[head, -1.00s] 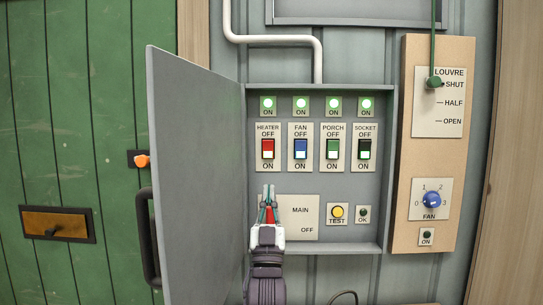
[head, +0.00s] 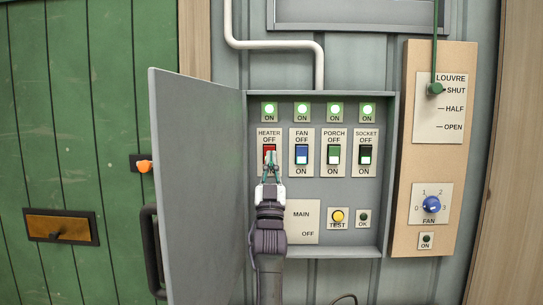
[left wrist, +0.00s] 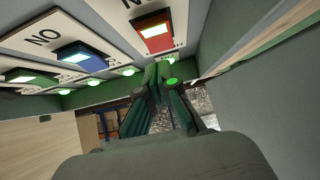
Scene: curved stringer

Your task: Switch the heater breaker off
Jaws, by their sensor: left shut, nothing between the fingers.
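The heater breaker (head: 269,149) is a red rocker at the left end of the breaker row. In the head view my left gripper (head: 271,158) is in front of its lower part and hides its ON label. The left wrist view shows the red rocker (left wrist: 158,43) upside down, with its pale lit patch on the ON side. The gripper's fingers (left wrist: 164,68) are shut and empty, close to the breaker; I cannot tell whether they touch it. The heater lamp (head: 269,109) above glows green. My right gripper is not in view.
The blue fan (head: 302,154), green porch (head: 334,154) and black socket (head: 365,154) breakers stand to the right. The open cabinet door (head: 200,190) stands close on the left. Below are the main plate (head: 302,220) and yellow test button (head: 337,216).

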